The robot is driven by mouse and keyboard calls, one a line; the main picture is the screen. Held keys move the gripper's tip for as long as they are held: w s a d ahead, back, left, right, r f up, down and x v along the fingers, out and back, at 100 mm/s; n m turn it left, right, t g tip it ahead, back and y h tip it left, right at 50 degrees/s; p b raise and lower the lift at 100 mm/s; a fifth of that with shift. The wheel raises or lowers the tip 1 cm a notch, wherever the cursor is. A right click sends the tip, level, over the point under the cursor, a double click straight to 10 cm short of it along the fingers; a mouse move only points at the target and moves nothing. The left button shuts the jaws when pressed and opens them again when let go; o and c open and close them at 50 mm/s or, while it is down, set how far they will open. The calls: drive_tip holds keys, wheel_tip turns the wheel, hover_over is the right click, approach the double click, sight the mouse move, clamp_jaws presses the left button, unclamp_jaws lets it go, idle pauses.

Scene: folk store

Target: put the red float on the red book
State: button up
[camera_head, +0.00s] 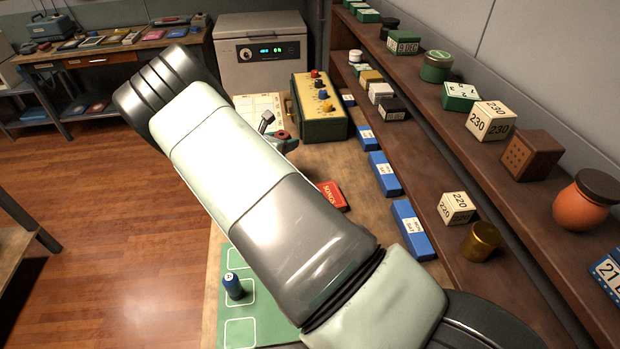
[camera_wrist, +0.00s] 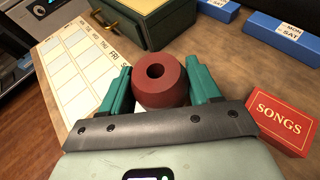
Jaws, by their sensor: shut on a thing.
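The red float (camera_wrist: 160,90) is a round, dark-red piece with a hole in its top. My gripper (camera_wrist: 159,76) has its two teal fingers shut on it, one on each side. In the head view the float (camera_head: 283,135) shows small at the end of my arm, above the table. The red book (camera_wrist: 283,118), marked SONGS, lies flat on the table to the right of my gripper. It also shows in the head view (camera_head: 332,196), partly behind my arm. Nothing is seen on top of the visible part of the book.
A green box with colored knobs (camera_head: 319,108) stands at the table's back. A pale calendar sheet (camera_wrist: 75,80) lies left of the gripper. Several blue boxes (camera_head: 384,174) line the right side. A green mat (camera_head: 238,313) holds a blue piece (camera_head: 233,286). Bare wood surrounds the book.

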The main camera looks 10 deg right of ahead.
drive_tip(key=s+d+r+m+g+h, duration=0.3)
drive_tip(key=s+d+m, duration=0.1)
drive_tip(key=s+d, duration=0.75)
hover_over(330, 186)
drive_tip(key=s, duration=0.3)
drive_tip(key=f, duration=0.6)
drive_tip(key=shift+s+a, duration=0.1)
drive_tip(key=shift+a, duration=0.25)
drive_tip(key=shift+f, duration=2.1)
drive_tip(key=shift+f, duration=0.15)
drive_tip(key=o, duration=1.1)
drive_tip(key=shift+c, duration=0.2)
